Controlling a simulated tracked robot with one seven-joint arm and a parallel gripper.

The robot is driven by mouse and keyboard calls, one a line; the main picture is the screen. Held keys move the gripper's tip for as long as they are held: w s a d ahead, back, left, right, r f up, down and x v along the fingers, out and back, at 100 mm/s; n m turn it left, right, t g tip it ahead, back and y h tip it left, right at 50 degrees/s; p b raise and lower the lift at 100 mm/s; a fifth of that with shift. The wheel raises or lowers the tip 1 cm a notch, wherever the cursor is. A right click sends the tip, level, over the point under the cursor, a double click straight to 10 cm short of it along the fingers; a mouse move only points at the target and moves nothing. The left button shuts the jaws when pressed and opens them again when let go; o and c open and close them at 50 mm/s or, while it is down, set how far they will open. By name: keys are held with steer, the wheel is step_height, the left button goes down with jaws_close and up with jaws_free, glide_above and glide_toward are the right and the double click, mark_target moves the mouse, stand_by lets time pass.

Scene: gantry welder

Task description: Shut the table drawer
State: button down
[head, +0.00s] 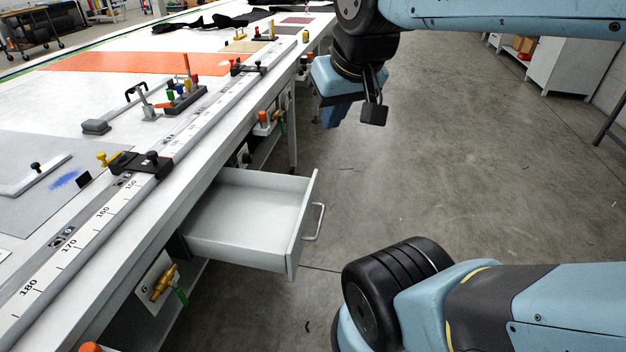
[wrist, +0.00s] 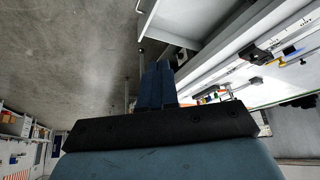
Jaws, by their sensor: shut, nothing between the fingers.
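The white table drawer (head: 245,215) is pulled out from under the long table's near side, and its inside looks empty. Its front panel (head: 302,228) has a metal bar handle (head: 317,222) facing right. My gripper (head: 332,115) is beyond the drawer and apart from it, over the floor beside the table, pointing down. Its blue fingers are closed together and hold nothing. In the wrist view the fingers (wrist: 156,75) lie side by side, and part of the drawer (wrist: 148,16) shows at the top, past the fingertips.
The long table (head: 190,200) carries a printed ruler, black clamps, small tools and an orange sheet (head: 140,62). A brass valve (head: 163,283) sits below its edge, near the drawer. The concrete floor (head: 480,170) right of the drawer is mostly clear. White cabinets (head: 570,65) stand far right.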

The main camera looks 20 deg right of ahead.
steer(key=shift+w, duration=0.15)
steer(key=w+d+f+m+g+y, duration=0.3)
steer(key=w+d+f+m+y, duration=0.15)
steer(key=w+f, duration=0.4)
steer(key=w+d+f+m+g+y, duration=0.3)
steer(key=w+d+f+m+y, duration=0.25)
steer(key=f, duration=0.45)
steer(key=w+d+f+m+t+y, duration=0.4)
steer(key=d+f+m, duration=0.35)
steer(key=f, duration=0.45)
steer(key=m+t, duration=0.7)
steer(key=m, duration=0.1)
glide_toward(317, 189)
steer(key=shift+y, duration=0.3)
steer(key=x, duration=0.7)
steer(key=shift+d+f, duration=0.1)
steer(key=shift+f, duration=0.1)
